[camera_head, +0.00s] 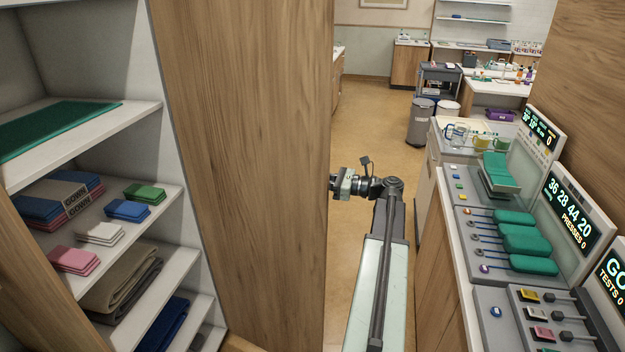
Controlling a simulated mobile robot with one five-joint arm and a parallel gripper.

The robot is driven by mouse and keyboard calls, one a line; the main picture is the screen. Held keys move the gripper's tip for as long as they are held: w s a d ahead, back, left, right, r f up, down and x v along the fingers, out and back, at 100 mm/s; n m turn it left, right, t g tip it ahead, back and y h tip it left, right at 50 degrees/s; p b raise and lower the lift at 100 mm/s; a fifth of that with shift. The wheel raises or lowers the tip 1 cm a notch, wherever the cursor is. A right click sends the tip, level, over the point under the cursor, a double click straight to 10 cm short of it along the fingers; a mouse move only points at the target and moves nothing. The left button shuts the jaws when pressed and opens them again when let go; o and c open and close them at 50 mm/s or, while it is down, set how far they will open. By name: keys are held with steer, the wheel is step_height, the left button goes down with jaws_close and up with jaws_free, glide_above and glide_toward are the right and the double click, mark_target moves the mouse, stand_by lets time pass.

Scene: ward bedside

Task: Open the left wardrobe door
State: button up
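A tall wooden wardrobe panel (245,170) stands upright in the middle of the view, just right of the wardrobe's open shelves (90,128). I cannot tell for certain whether it is the left door. Another wooden panel (35,290) slants across the lower left corner. My gripper (335,186) is at the right edge of the tall panel, about halfway up. The panel's edge seems to hide part of the fingers, so I cannot tell whether they touch it or are open or shut. No handle shows.
The shelves hold folded gowns (60,200), small coloured packs (128,210) and blankets (122,280). A counter with green-padded devices and screens (525,240) runs close along the right of my arm. Bins (421,122) and a cart (440,80) stand farther back. The floor (375,125) between is clear.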

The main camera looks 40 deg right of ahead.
steer(key=shift+c, duration=0.2)
jaws_close()
stand_by(1.1)
